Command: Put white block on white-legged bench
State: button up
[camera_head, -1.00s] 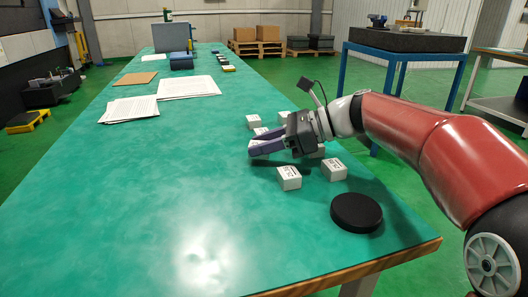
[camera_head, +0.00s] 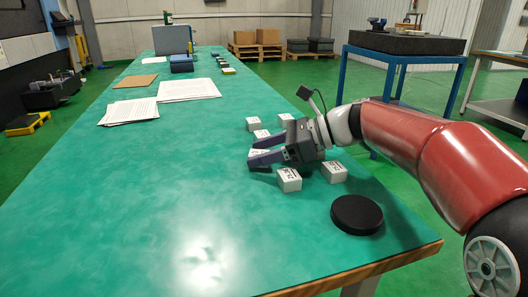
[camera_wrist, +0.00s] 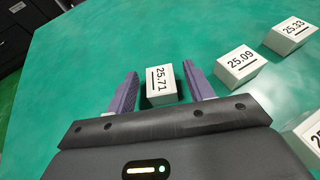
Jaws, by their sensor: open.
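Several white blocks with printed numbers stand in a cluster on the green-topped table. The white block marked 25.71 (camera_wrist: 160,85) stands between the two purple fingers of my gripper (camera_wrist: 160,72) in the wrist view, with visible gaps on both sides. My gripper (camera_head: 254,153) is open, low over the table in the head view, and this block (camera_head: 257,153) is partly hidden by the fingers. A bench with pale legs (camera_head: 503,55) and a lower shelf is cut off at the far right. The near table also shows a pale leg (camera_head: 362,287).
Blocks 25.09 (camera_wrist: 237,64) and 25.33 (camera_wrist: 290,34) stand right of my gripper in the wrist view. A black disc (camera_head: 357,213) lies near the table's right edge. Papers (camera_head: 189,88) lie farther back. A blue-legged stand (camera_head: 399,60) bears a dark slab.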

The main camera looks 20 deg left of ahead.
jog(key=p+v, duration=0.1)
jog(key=v, duration=1.1)
jog(key=shift+d, duration=0.1)
